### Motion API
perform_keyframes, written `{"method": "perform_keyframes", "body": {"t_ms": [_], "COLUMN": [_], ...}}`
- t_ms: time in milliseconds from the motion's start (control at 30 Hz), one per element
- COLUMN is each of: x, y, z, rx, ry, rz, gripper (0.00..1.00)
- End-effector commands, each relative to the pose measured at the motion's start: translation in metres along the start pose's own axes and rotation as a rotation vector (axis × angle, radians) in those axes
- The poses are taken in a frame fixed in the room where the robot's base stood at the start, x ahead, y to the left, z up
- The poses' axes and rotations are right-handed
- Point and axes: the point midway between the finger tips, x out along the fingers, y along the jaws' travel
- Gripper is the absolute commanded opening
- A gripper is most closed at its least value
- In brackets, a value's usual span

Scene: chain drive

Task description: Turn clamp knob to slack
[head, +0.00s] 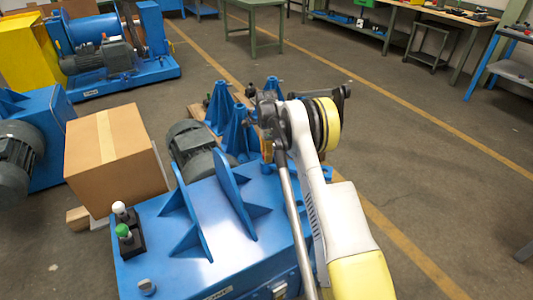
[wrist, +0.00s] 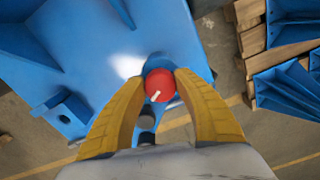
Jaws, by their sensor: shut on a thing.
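The clamp knob (wrist: 161,86) is a round red knob with a short white pointer line, in the middle of the wrist view. The line points to the lower left of the knob's centre. My gripper (wrist: 159,79) has its two yellow fingers on either side of the knob and is shut on it. The knob sits by the edge of a blue machine frame (wrist: 110,60). In the head view the arm hides the knob, and the blue frame (head: 150,255) fills the lower middle.
On the frame stand blue brackets (head: 238,205) and a control box with green and white buttons (head: 128,240). A grey motor (head: 193,150) and blue stands (head: 238,130) lie behind. A cardboard box (head: 115,165) is at left. Floor at right is open.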

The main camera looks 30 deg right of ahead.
Motion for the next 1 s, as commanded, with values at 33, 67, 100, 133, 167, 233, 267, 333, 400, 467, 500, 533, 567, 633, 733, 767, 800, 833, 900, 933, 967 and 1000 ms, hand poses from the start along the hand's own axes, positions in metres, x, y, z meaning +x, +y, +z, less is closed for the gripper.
{"method": "perform_keyframes", "body": {"t_ms": [33,67,100,133,167,233,267,333,400,467,500,533,567,633,733,767,800,833,900,933,967,1000], "x": [-0.0003,-0.0003,-0.0002,-0.0002,-0.0001,0.0,0.0001,0.0002,0.0003,0.0004,0.0005,0.0005,0.0006,0.0007,0.0008,0.0008,0.0009,0.0009,0.0009,0.0009,0.001,0.001], "y": [0.0007,0.0007,0.0008,0.0009,0.001,0.0012,0.0013,0.0015,0.0016,0.0017,0.0018,0.0019,0.0019,0.002,0.0021,0.0021,0.0021,0.0021,0.0021,0.0021,0.0021,0.0021], "z": [0.0,0.0,0.0,0.0,0.0,-0.0001,-0.0001,-0.0001,-0.0002,-0.0002,-0.0002,-0.0002,-0.0002,-0.0002,-0.0003,-0.0003,-0.0003,-0.0003,-0.0003,-0.0003,-0.0003,-0.0003], "rx": [-0.042,-0.069,-0.104,-0.129,-0.154,-0.208,-0.231,-0.277,-0.319,-0.35,-0.368,-0.381,-0.391,-0.414,-0.436,-0.441,-0.445,-0.448,-0.452,-0.453,-0.454,-0.454], "ry": [0.0,0.0,0.0,0.0,0.0,0.0,0.0,0.0,0.0,0.0,0.0,0.0,0.0,-0.001,-0.001,-0.001,-0.001,-0.001,-0.001,-0.001,-0.001,-0.001], "rz": [0.002,0.002,0.002,0.002,0.002,0.002,0.002,0.002,0.002,0.002,0.002,0.002,0.002,0.002,0.002,0.002,0.002,0.002,0.002,0.002,0.002,0.002], "gripper": [0.07,0.07,0.07,0.07,0.07,0.07,0.07,0.07,0.07,0.07,0.07,0.07,0.07,0.07,0.07,0.07,0.07,0.07,0.07,0.07,0.07,0.07]}}
